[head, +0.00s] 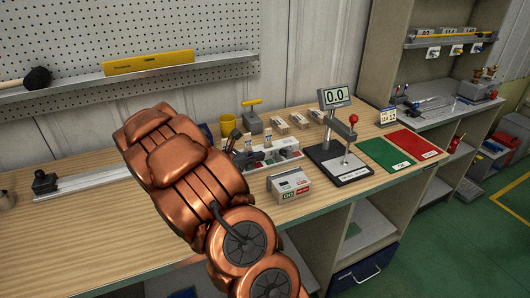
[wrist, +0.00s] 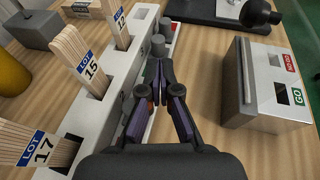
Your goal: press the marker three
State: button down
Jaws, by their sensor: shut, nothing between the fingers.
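A white rack (wrist: 132,45) in the wrist view holds bundles of flat wooden sticks upright in slots. Their tags read LOT 17 (wrist: 32,148), LOT 15 (wrist: 86,68) and a partly seen third lot (wrist: 119,20). Short grey cylinders (wrist: 158,46) stand along the rack's near side, just beyond my fingertips. I cannot tell which piece is marker three. My gripper (wrist: 161,68) is shut and empty, over the rack's near edge; I cannot tell if it touches anything. In the head view my arm hides part of the rack (head: 270,157).
A GO/NO-GO box (wrist: 262,85) stands close on the right; it also shows in the head view (head: 290,186). Behind it is a press stand (head: 340,165) with a red knob and a 0.0 display (head: 336,97). Green (head: 386,154) and red (head: 413,143) mats lie right.

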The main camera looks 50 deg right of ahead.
jog(key=shift+p+v, duration=0.4)
jog(key=shift+v, duration=1.45)
jog(key=s+a+r+m+y, duration=0.1)
jog(key=s+a+m+y, duration=0.3)
jog(key=s+a, duration=0.4)
jog(key=s+a+r+m+t+y, duration=0.1)
jog(key=s+a+m+y, duration=0.4)
jog(key=a, duration=1.3)
jog(key=s+a+r+m+y, duration=0.2)
jog(key=s+a+m+y, duration=0.3)
jog(key=s+a, duration=0.5)
jog(key=a+m, duration=0.1)
jog(key=a, duration=0.2)
jog(key=shift+s+r+t, duration=0.15)
jog(key=shift+s+t, duration=0.25)
